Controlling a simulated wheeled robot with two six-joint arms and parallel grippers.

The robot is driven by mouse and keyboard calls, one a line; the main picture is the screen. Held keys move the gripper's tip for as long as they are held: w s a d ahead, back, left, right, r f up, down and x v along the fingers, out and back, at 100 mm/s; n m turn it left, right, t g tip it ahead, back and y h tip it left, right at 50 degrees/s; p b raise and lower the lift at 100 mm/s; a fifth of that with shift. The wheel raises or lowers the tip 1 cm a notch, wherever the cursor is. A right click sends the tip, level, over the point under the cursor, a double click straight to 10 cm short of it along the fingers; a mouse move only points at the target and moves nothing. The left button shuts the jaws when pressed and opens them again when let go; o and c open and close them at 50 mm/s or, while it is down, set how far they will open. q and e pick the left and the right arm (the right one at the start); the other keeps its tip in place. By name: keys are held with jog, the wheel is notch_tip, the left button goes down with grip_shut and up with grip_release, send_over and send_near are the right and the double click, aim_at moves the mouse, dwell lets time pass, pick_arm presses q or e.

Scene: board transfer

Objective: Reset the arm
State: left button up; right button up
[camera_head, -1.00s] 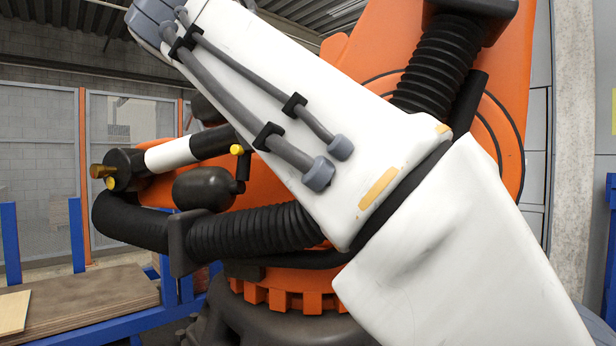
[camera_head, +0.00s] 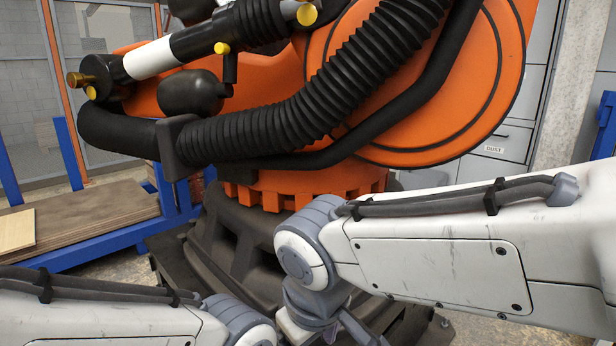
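My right arm is white and grey and reaches in from the right edge, with its grey wrist pointing down near the bottom middle. My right gripper (camera_head: 325,335) shows only in part below that wrist, cut off by the bottom edge. I cannot tell how far apart its fingers are, and I see nothing held in it. My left arm lies low along the bottom left, its grey wrist at the bottom edge. The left gripper is out of the picture.
A large orange industrial robot (camera_head: 412,120) with black ribbed hoses stands close ahead on a dark base (camera_head: 235,250). At the left, a pale board (camera_head: 17,230) lies on a brown board stack (camera_head: 95,212) by a blue frame (camera_head: 110,243). Grey cabinets (camera_head: 500,160) stand behind right.

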jog(key=s+d+f+g+p, duration=0.1)
jog(key=s+d+f+g, duration=0.1)
jog(key=s+f, duration=0.25)
jog(key=s+d+f+g, duration=0.1)
jog(key=s+d+f, duration=0.2)
jog(key=s, duration=0.3)
notch_tip(320, 180, up, 32)
jog(key=p, duration=3.1)
jog(key=shift+a+m+y+p, duration=0.25)
jog(key=shift+m+y+p, duration=0.05)
jog(key=shift+m+p, duration=0.1)
jog(key=shift+w, duration=0.1)
